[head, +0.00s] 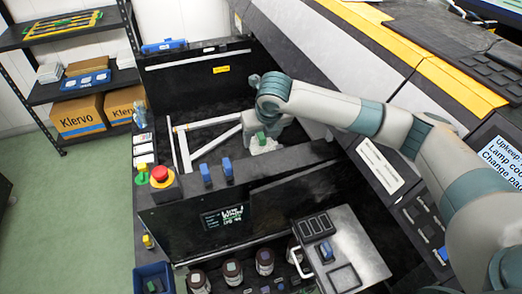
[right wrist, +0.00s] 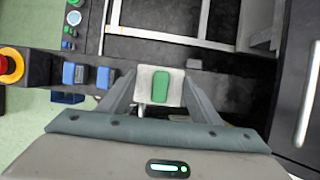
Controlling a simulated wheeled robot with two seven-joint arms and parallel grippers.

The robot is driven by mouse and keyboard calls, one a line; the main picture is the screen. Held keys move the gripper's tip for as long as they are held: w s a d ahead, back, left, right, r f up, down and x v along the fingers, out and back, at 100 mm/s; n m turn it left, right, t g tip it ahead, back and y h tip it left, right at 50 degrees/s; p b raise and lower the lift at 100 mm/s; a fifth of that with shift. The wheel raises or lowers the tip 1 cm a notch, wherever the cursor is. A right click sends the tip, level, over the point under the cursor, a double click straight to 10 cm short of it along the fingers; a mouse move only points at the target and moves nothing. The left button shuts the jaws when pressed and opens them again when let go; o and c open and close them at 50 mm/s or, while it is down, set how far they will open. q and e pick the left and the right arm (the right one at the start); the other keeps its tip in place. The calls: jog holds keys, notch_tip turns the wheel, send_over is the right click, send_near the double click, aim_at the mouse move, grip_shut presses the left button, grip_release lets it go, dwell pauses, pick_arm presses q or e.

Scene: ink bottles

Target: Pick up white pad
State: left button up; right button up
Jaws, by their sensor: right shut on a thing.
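The white pad (right wrist: 145,84) has a green block-shaped grip on its face. In the right wrist view it sits between the two fingers of my right gripper (right wrist: 160,90), which is shut on it. In the head view my right gripper (head: 265,141) is over the dark open bay of the machine, and the green grip shows at its fingers. The pad's underside is hidden, so I cannot tell whether it touches the surface below. My left gripper is not in view.
A white frame (head: 184,150) lies in the bay beside the gripper. Blue clips (head: 206,173) and a red emergency knob (head: 160,174) stand on the front ledge. Several ink bottles (head: 233,271) stand below. A metal lid with a handle (head: 345,255) is at the right.

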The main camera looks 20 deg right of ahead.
aim_at(261, 152)
jog(key=shift+r, duration=0.55)
jog(key=shift+s, duration=0.1)
jog(key=m, duration=0.1)
jog(key=s+m+h+b, duration=0.1)
jog(key=shift+s+a+f+m, duration=0.3)
jog(key=shift+a+m, duration=0.1)
jog(key=m, duration=0.1)
jog(key=s+m+h, duration=0.1)
jog(key=s+m, duration=0.1)
jog(key=shift+s+a+f+m+g+h+b, duration=0.1)
jog(key=shift+a+f+m+g+h+b, duration=0.2)
jog(key=shift+a+m, duration=0.1)
jog(key=s+m+g, duration=0.1)
jog(key=s+m, duration=0.1)
jog(key=m, duration=0.3)
jog(key=s+f+m+g+h+b, duration=0.1)
jog(key=s+m+g, duration=0.1)
jog(key=s+m, duration=0.1)
jog(key=s+m+g+h+b, duration=0.1)
jog(key=s+m+g, duration=0.1)
jog(key=m, duration=0.4)
jog(key=shift+s+d+f+m, duration=0.15)
jog(key=shift+s+d+m, duration=0.2)
jog(key=shift+s, duration=0.25)
jog(key=s+d+m+g+y+b, duration=0.2)
jog(key=s+m, duration=0.6)
jog(key=m, duration=0.7)
jog(key=shift+s+d+r+g+y+b, duration=0.15)
jog(key=shift+s+r+g+y+b, duration=0.25)
jog(key=shift+g+y, duration=0.55)
